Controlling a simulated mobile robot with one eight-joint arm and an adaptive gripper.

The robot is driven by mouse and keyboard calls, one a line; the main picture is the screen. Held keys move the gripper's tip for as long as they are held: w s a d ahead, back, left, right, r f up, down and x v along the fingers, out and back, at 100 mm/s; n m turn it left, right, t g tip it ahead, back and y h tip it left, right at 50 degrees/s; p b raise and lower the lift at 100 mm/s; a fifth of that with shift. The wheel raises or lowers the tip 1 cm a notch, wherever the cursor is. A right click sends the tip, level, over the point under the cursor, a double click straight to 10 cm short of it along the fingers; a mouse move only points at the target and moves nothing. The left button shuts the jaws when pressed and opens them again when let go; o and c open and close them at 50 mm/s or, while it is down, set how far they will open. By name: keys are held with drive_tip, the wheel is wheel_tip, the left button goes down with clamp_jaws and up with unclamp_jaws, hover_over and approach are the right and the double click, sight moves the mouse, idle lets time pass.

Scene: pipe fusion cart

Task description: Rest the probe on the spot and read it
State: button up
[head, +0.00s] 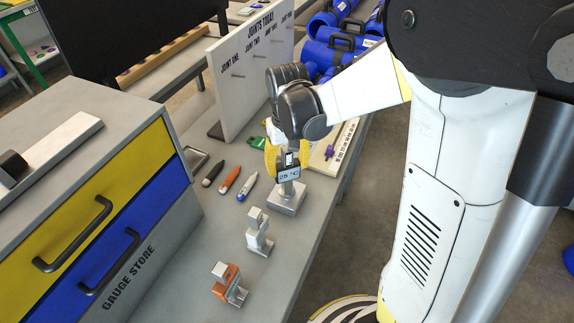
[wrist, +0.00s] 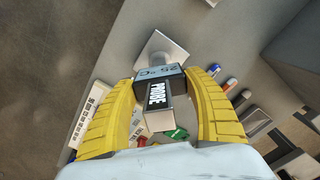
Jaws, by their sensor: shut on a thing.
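The probe (head: 289,173) is a dark-bodied tool with a small display reading 25 °C. In the wrist view the probe (wrist: 166,92) shows the word PROBE on its body. My gripper (head: 276,158), with yellow fingers, is shut on the probe and holds it upright; the fingers also show in the wrist view (wrist: 165,100). Directly below the probe is a silver square-based stand (head: 287,201), which also shows in the wrist view (wrist: 162,50). I cannot tell whether the probe is seated in this stand or just above it. The spot cannot be made out.
A grey clamp-like gauge (head: 258,233) and an orange and silver one (head: 230,284) stand nearer on the bench. Several markers (head: 230,180) lie to the left. The JOINTS TODAY board (head: 250,65) rises behind. The GAUGE STORE drawers (head: 110,225) stand left; blue pipes (head: 335,45) lie behind.

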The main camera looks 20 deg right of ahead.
idle(0.8)
drive_tip(key=o, duration=1.2)
drive_tip(key=shift+c, duration=0.2)
